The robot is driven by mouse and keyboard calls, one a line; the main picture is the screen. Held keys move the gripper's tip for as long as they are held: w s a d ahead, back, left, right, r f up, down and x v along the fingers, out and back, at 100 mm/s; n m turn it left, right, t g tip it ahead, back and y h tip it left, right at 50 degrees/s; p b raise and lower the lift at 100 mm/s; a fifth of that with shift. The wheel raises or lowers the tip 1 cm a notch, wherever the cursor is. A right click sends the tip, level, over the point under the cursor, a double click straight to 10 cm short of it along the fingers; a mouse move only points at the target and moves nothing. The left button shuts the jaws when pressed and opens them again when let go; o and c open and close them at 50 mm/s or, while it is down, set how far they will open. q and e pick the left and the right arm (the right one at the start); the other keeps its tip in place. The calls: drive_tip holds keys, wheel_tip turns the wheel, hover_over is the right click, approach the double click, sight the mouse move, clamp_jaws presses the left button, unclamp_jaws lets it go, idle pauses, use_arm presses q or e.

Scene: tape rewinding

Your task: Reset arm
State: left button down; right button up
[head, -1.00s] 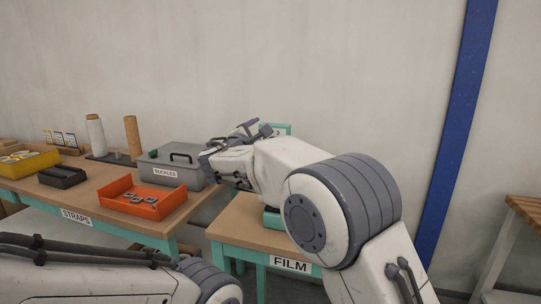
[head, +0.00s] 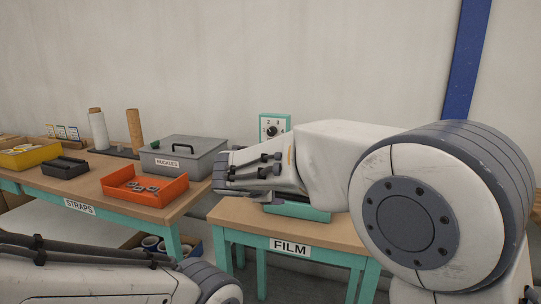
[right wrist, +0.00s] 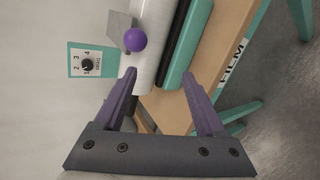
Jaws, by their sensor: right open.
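My right arm reaches across the film table (head: 235,212) in the head view and hides most of the machine on it. My right gripper (right wrist: 160,88) is open in the right wrist view, with its two fingers apart and nothing held between them. Beyond the fingertips are a white roll (right wrist: 153,45) and a purple ball knob (right wrist: 135,39), both apart from the fingers as far as I can see. A teal-edged dial panel (right wrist: 92,61) is left of the knob; it also shows in the head view (head: 276,126). My left arm lies at the lower left; its gripper is out of frame.
The straps table (head: 95,185) at left carries an orange tray (head: 147,198) with buckles, a grey buckles box (head: 205,160), a black tray (head: 63,168) and a yellow bin (head: 30,162). A blue post (head: 467,60) stands at the right against the bare wall.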

drive_tip(key=s+d+f+m+g+y+b, duration=0.1)
drive_tip(key=s+f+m+g+y+b, duration=0.2)
drive_tip(key=s+f, duration=0.65)
drive_tip(key=s+d+f+m+g+y+b, duration=0.1)
drive_tip(key=s+f+m+g, duration=0.3)
drive_tip(key=s, duration=1.1)
drive_tip(key=s+d+f+m+g+y+b, duration=0.15)
drive_tip(key=s+f+g, duration=0.25)
drive_tip(key=s+f, duration=0.65)
wheel_tip(320, 180, up, 31)
drive_tip(key=s+p, duration=0.1)
drive_tip(key=p, duration=2.7)
drive_tip(key=shift+s+a+f, duration=0.15)
drive_tip(key=shift+s+a, duration=0.1)
drive_tip(key=shift+s, duration=0.15)
drive_tip(key=shift+m, duration=0.25)
